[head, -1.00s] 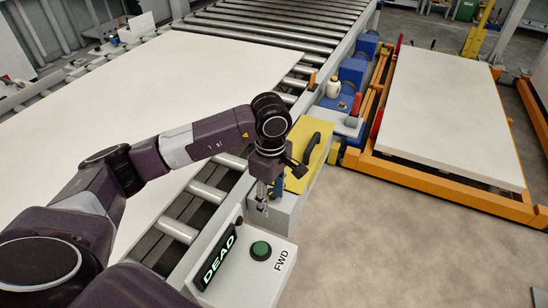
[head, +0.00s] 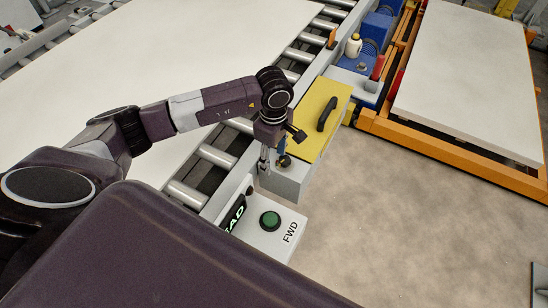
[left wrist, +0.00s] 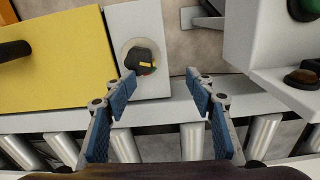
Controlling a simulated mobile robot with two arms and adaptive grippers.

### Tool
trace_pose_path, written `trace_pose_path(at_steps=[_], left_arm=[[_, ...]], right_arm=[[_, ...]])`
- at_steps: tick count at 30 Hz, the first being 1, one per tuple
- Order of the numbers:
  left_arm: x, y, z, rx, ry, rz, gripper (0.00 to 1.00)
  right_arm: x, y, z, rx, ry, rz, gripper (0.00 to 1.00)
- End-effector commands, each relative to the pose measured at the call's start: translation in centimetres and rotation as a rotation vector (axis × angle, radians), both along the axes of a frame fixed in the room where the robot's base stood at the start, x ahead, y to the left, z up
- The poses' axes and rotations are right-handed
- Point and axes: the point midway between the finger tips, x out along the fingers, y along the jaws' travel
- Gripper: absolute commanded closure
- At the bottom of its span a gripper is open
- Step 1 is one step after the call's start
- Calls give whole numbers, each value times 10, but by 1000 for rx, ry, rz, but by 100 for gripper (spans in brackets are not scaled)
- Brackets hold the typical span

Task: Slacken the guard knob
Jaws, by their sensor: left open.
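The guard knob (left wrist: 141,61) is black with a yellow mark, on a round plate on a pale grey housing (left wrist: 124,19) beside the yellow guard (left wrist: 55,62). The yellow guard (head: 311,112) with its black handle (head: 327,114) also shows in the head view. My left gripper (head: 270,165) is over the near end of the guard housing. In the left wrist view its blue-padded fingers (left wrist: 162,82) are apart with nothing between them. The knob lies just beyond the left fingertip, left of the middle of the gap. I do not see my right gripper.
A control box with a green button (head: 270,221) marked FWD stands near the guard housing; its display is partly covered. Rollers (head: 203,172) and a large pale board (head: 190,50) lie left. A white bottle (head: 353,45) stands behind the guard.

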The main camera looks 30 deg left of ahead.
Motion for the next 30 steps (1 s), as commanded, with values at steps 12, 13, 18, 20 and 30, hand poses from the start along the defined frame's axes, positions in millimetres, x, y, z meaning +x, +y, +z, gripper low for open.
trace_pose_path(at_steps=[12,13,18,20,30], left_arm=[[-11,-5,-13,-5,29,-13,54],[-11,-5,-13,-5,29,-12,58],[-10,-4,-12,-4,26,-11,76],[-9,-4,-12,-4,24,-11,83],[-6,-4,-9,-5,16,-9,100]], right_arm=[[2,6,-1,7,-3,-2,54],[4,6,-1,7,-5,-2,54],[2,2,-1,3,-2,-1,54],[1,0,-1,-1,-1,0,54],[1,-1,0,-1,-2,0,54]])
